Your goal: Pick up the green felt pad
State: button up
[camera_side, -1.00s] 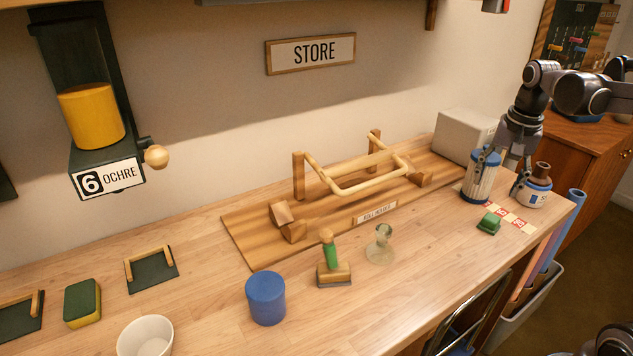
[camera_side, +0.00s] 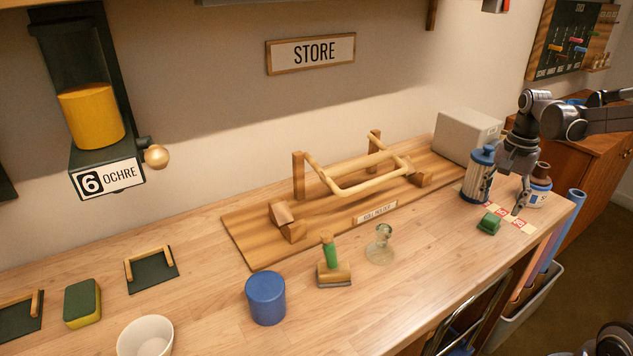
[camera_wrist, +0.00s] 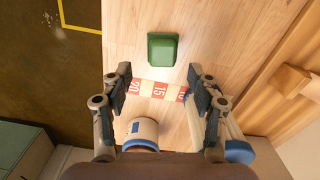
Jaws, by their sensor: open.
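The green felt pad (camera_side: 489,222) is a small block lying flat on the wooden table near the right end. It also shows in the wrist view (camera_wrist: 162,50), top centre, beyond my fingertips and apart from them. My gripper (camera_side: 504,203) is above the table just behind and right of the pad in the side view, fingers pointing down. In the wrist view my gripper (camera_wrist: 159,80) is open, with nothing held between its fingers.
A blue-capped jar (camera_side: 477,180) and a white-and-blue jar (camera_side: 541,190) stand close on either side of my gripper. A red-and-cream numbered strip (camera_wrist: 159,90) lies between the fingers. The table's right edge is near. The wood left of the pad is clear.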

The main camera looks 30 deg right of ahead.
aim_at(492, 217)
jog(key=shift+w+a+f, duration=0.1)
jog(key=shift+f, duration=1)
jog(key=shift+w+a+f, duration=0.1)
jog(key=shift+f, duration=1)
jog(key=c, duration=1)
